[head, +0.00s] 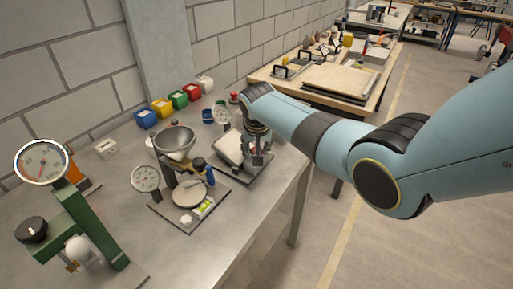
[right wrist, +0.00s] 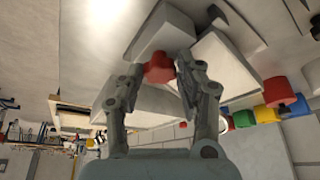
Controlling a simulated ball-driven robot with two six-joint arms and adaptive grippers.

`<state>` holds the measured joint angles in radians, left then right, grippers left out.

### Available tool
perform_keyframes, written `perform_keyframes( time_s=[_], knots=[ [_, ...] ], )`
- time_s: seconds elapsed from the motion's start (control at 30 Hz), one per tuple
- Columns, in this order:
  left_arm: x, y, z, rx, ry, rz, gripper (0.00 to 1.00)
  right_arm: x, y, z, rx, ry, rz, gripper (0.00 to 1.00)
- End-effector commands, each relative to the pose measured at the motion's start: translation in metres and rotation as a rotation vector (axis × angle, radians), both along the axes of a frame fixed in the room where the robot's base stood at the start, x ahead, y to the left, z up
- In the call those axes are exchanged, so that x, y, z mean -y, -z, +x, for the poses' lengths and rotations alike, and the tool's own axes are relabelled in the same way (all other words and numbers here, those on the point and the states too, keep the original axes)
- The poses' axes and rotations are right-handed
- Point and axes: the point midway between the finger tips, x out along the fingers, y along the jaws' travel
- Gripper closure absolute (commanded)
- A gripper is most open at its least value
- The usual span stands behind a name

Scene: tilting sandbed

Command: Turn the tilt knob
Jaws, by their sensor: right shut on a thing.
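My right gripper (head: 259,158) reaches down beside the tilting sandbed (head: 229,149), a pale slab on a dark base on the grey bench. In the right wrist view, my right gripper (right wrist: 163,75) has its fingers closed around a small red knob (right wrist: 158,66). Pale blocky parts of the sandbed (right wrist: 165,32) lie around the knob. In the head view the knob is hidden by the gripper. My left gripper is in neither view.
A stand with a steel bowl (head: 174,141) and a dial gauge (head: 145,178) is close left of the sandbed. A green press (head: 92,232) stands at the front left. Coloured bins (head: 161,107) line the wall. The bench edge is just right of the sandbed.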

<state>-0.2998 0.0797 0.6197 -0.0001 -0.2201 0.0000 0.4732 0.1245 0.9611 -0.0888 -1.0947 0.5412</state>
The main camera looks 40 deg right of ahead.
Motion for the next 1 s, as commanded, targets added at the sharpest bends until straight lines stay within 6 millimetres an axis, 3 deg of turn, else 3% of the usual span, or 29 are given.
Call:
perform_keyframes(
  time_s=[0.17,0.2,0.37,0.73,1.0],
  knots=[
    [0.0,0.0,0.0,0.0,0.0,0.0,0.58,0.0,-0.001,0.0,0.001,-0.001,0.0,0.96],
    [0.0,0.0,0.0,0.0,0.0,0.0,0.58,0.0,-0.001,0.0,0.001,-0.001,0.0,0.62],
    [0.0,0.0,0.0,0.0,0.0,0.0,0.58,0.0,0.0,0.0,0.0,-0.001,0.0,0.41],
    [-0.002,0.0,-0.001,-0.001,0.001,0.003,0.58,-0.001,-0.004,-0.001,0.0,-0.002,0.0,0.41],
    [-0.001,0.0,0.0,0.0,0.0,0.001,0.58,-0.01,-0.043,-0.015,0.004,-0.003,0.0,0.41]
  ],
)
